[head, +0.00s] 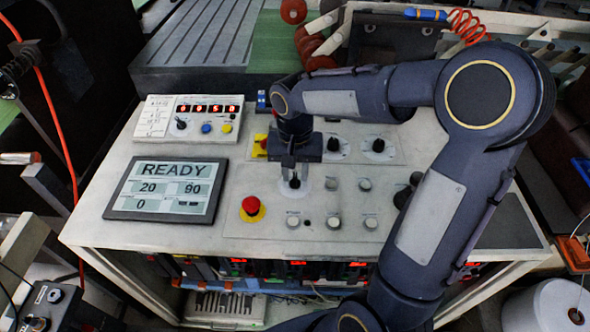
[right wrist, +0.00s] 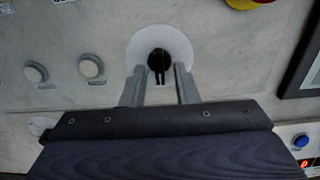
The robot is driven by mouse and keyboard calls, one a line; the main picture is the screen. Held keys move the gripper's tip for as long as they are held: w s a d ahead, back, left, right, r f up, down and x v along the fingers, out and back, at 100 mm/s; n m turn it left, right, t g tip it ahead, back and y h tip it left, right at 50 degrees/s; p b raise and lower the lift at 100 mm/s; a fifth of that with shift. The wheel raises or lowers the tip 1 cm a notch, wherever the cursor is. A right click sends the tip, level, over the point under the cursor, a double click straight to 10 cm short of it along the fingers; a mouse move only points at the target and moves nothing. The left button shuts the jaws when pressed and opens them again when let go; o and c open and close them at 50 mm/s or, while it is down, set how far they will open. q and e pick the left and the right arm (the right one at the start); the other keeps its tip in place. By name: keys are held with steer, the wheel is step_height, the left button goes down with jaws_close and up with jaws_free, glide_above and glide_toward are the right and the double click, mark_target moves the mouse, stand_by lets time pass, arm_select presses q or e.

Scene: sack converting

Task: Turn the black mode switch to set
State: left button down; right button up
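A black rotary switch (right wrist: 159,62) on a white round plate shows in the right wrist view, and I take it for the mode switch. In the head view this black switch (head: 294,183) sits right of the red stop button, partly hidden by my right gripper (head: 294,170). In the right wrist view my right gripper (right wrist: 160,70) has its two fingers apart, one on each side of the switch. A gap seems to show between each finger and the switch. I cannot tell how deep the tips reach. My left gripper is out of view.
A red stop button (head: 251,206) stands close by on the left. A READY display (head: 163,189) lies further left. Several grey buttons sit to the right, with black knobs (head: 378,146) behind them. A small control box (head: 187,117) stands at the back left.

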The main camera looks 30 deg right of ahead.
jaws_close()
steer(key=shift+n, duration=0.4)
steer(key=n, duration=0.3)
steer(key=shift+a+n, duration=0.1)
steer(key=shift+n, duration=0.3)
steer(key=shift+a+n+p, duration=0.1)
steer(key=shift+n+p, duration=0.35)
steer(key=shift+n, duration=1.75)
steer(key=shift+o, duration=0.8)
jaws_free()
steer(key=shift+r, duration=0.1)
step_height(320, 180, up, 8)
steer(key=shift+f, duration=0.15)
